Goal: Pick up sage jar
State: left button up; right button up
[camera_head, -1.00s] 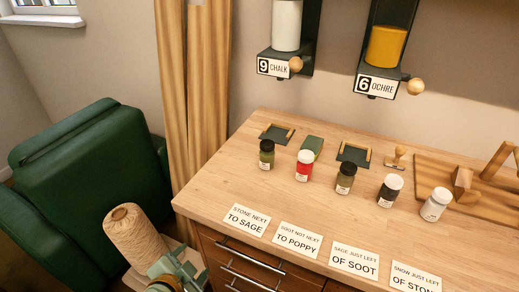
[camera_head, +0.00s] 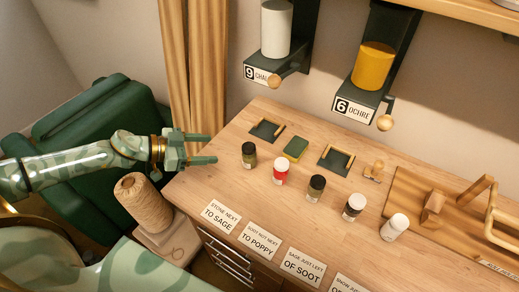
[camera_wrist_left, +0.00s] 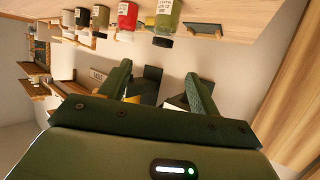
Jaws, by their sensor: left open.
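Two dark-capped greenish jars stand on the wooden table in the head view: one at the left end of the jar row (camera_head: 249,156) and one in the middle (camera_head: 314,190). I cannot tell from the labels which is the sage jar. The left-end jar also shows upside down at the top of the left wrist view (camera_wrist_left: 168,16). My left gripper (camera_head: 212,148) is open and empty, left of the left-end jar and apart from it, with its fingers pointing right towards it. My right gripper is not in view.
A red jar (camera_head: 281,172), a white-capped dark jar (camera_head: 353,207) and a white jar (camera_head: 394,227) share the row. Cards line the front edge. A twine spool (camera_head: 144,203) stands left of the table.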

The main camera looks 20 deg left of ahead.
aim_at(254, 149)
pick_arm(q)
jog(key=b+x, duration=0.1)
jog(key=x, duration=0.9)
jog(key=shift+w+d, duration=0.15)
jog(key=shift+d, duration=0.05)
jog(key=x, duration=0.2)
jog(key=b+x, duration=0.1)
jog(key=x, duration=0.2)
jog(key=shift+w+a+f+b, duration=0.1)
jog(key=shift+w+f+b, duration=0.2)
jog(key=shift+f+b, duration=0.1)
jog(key=c, duration=1.1)
